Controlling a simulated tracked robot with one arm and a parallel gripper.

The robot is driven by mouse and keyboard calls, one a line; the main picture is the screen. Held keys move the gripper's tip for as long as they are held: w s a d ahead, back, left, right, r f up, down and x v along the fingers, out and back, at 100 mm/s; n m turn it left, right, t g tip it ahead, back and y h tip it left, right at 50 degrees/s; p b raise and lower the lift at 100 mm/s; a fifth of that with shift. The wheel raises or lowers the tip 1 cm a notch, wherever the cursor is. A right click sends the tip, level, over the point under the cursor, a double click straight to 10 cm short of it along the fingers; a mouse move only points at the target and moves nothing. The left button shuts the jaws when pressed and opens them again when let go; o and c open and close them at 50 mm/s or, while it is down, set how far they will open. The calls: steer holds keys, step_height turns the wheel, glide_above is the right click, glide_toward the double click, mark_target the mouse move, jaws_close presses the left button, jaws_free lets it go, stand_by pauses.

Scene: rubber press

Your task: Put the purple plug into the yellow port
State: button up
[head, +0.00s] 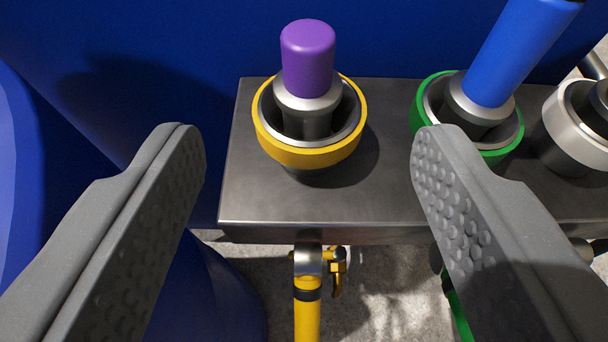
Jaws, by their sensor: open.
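The purple plug (308,62) stands upright in the yellow port (309,156), its grey metal lower part inside the ring. The yellow port is a yellow-rimmed metal cup on the left part of a steel block. How deep the plug sits is hard to tell, as the port's front rim hides its lower end. My gripper (300,160) is open, with one grey finger at the left and one at the right of the picture. The plug and port lie between and beyond the fingertips. Neither finger appears to touch them.
A blue plug (515,50) leans in the green port (497,150) right of the yellow one, behind my right finger. A white port (575,150) is at the right edge. A yellow pipe with a valve (308,310) runs below the steel block (250,190). A blue wall stands behind.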

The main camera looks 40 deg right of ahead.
steer(key=shift+v, duration=0.85)
steer(key=w+a+r+n+t+y, duration=0.1)
steer(key=w+a+r+y, duration=0.35)
steer(key=r, duration=0.85)
steer(key=w+a+r+t+y, duration=0.25)
steer(key=w+r, duration=0.25)
steer(key=r, duration=0.7)
step_height(320, 180, up, 12)
steer(key=s+n+y, duration=0.1)
steer(key=n+y, duration=0.1)
steer(key=s+d+r+n, duration=0.1)
steer(key=s+d+r, duration=0.15)
steer(key=r, duration=0.45)
steer(key=s+d+r+n+y, duration=0.1)
steer(key=s+r, duration=0.3)
steer(key=r, duration=0.3)
steer(key=s+d+r+n, duration=0.1)
steer(key=s+d+r, duration=0.1)
steer(key=s+r, duration=0.35)
steer(key=s+d+r+h, duration=0.1)
steer(key=s+d+r, duration=0.2)
steer(key=s+r, duration=0.3)
steer(key=s+d+r+n+h, duration=0.1)
steer(key=s+d+r, duration=0.3)
steer(key=s+r, duration=0.2)
steer(key=shift+s+d+t, duration=0.15)
steer(key=shift+d+t, duration=0.15)
steer(key=shift+t, duration=0.15)
